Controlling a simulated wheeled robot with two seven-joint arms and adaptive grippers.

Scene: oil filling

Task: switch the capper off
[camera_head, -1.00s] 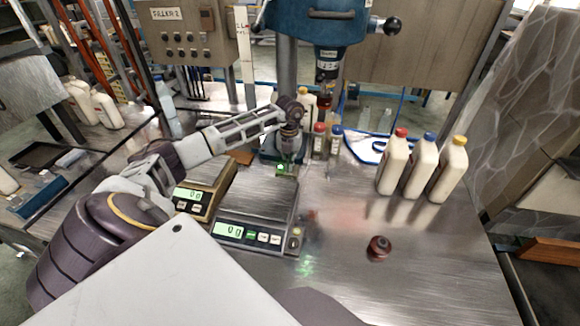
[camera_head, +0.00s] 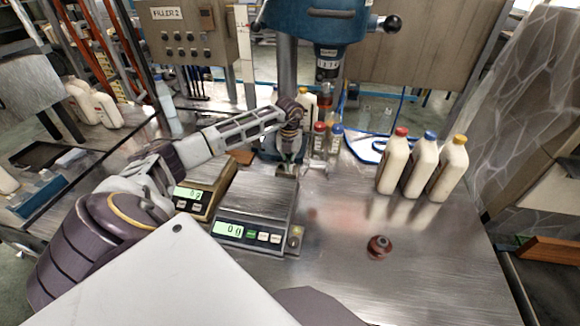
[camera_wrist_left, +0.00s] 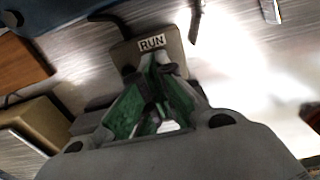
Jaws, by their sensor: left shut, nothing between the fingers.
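The capper (camera_head: 318,28) is a blue machine on a grey post at the back of the steel bench. A small grey switch box labelled RUN (camera_wrist_left: 152,43) lies at the capper's foot. My left gripper (camera_wrist_left: 160,68) is shut and empty, with its green fingers pointing at the box just by the label. In the head view my left gripper (camera_head: 287,157) is low over the box. The fingers hide part of the box, including any button under them. I cannot tell whether the tips touch it. No green light shows there. My right gripper is out of view.
Two scales (camera_head: 246,231) (camera_head: 188,198) stand in front of the box. Two small bottles (camera_head: 327,146) are close to the gripper's right. Three white bottles (camera_head: 422,168) stand further right. A red-brown cap (camera_head: 379,248) lies on clear bench at front right.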

